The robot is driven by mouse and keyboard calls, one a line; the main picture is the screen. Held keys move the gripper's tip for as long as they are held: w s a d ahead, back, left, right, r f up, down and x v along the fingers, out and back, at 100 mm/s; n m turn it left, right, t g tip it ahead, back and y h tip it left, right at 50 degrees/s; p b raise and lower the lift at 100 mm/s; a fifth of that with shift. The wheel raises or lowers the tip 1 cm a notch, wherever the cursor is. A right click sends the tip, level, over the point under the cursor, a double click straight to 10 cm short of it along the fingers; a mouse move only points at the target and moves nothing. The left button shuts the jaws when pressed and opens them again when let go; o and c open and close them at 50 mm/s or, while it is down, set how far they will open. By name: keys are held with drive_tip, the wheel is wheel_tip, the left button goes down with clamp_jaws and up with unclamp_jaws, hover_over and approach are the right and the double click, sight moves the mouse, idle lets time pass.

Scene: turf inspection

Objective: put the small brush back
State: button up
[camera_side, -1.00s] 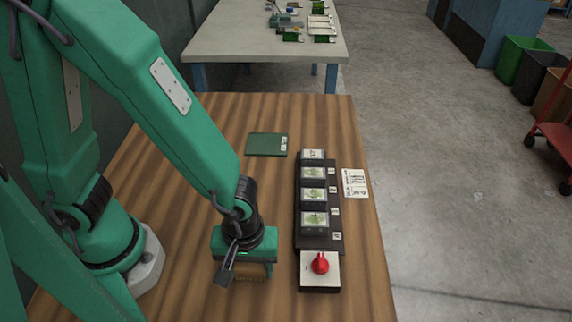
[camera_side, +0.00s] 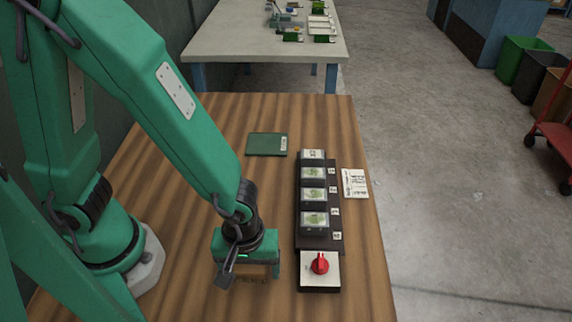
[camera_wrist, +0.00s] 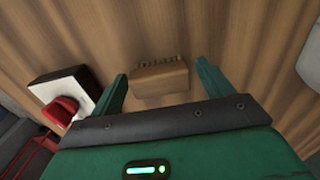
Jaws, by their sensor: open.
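A small light-brown wooden block with a row of short tufts or notches along its far edge (camera_wrist: 159,82) lies on the table in the wrist view. It looks like the small brush, but I cannot tell for sure. My gripper (camera_wrist: 161,69) is open, with one green finger on either side of it and gaps to both. In the side view my gripper (camera_side: 249,272) points down over the table, left of the red-knob box. A brown patch with small marks (camera_side: 252,281) shows just below it there, hard to tell from the wood.
A white box with a red knob (camera_side: 319,264) stands right of my gripper. Beyond it a black rack (camera_side: 308,241) holds several clear-topped samples. A green plate (camera_side: 267,144) and a white card (camera_side: 354,183) lie flat. The table left of the rack is mostly clear.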

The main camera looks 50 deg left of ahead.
sight(249, 266)
drive_tip(key=shift+r, duration=0.1)
wheel_tip(249, 266, up, 12)
idle(1.0)
idle(0.5)
drive_tip(key=w+a+r+m+t, duration=0.2)
drive_tip(key=a+r+m, duration=0.2)
drive_tip(key=a, duration=0.5)
drive_tip(key=w+a+r+m+t, duration=0.1)
drive_tip(key=a+r+m+t, duration=0.2)
drive_tip(key=a, duration=0.7)
wheel_tip(249, 266, up, 5)
drive_tip(key=shift+w+a+f+m+t, duration=0.1)
drive_tip(key=shift+w+a+m+t, duration=0.2)
drive_tip(key=shift+m, duration=0.7)
drive_tip(key=shift+d, duration=0.1)
